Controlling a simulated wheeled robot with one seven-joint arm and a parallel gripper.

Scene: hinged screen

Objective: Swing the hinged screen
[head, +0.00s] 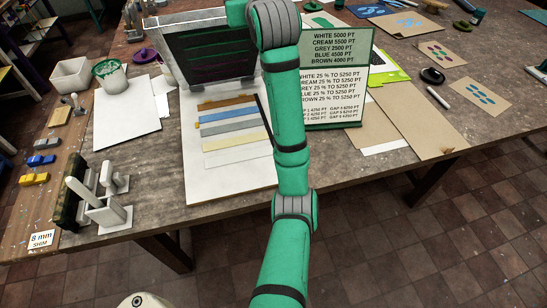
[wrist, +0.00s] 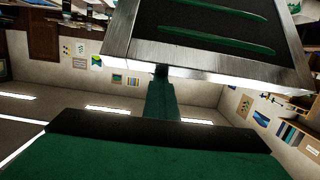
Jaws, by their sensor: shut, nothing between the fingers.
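The hinged screen (head: 207,53) stands tilted up at the back of the table in the head view, a pale frame around dark mesh with faint green bars. In the wrist view its metallic frame (wrist: 215,75) and dark mesh with green stripes fill the upper right. My gripper (wrist: 161,75) is shut and empty, its narrow fingers reaching up to the frame's lower edge. Whether they touch it I cannot tell. A pale board (head: 228,177) with several coloured strips lies in front of the screen.
A green-and-white price sign (head: 335,108) stands right of my arm. A paint bucket (head: 111,77) and white sheet (head: 127,115) lie left of the screen. Grey upright tools (head: 105,207) stand at the table's front left. Brown cards (head: 425,120) cover the right side. The floor in front is clear.

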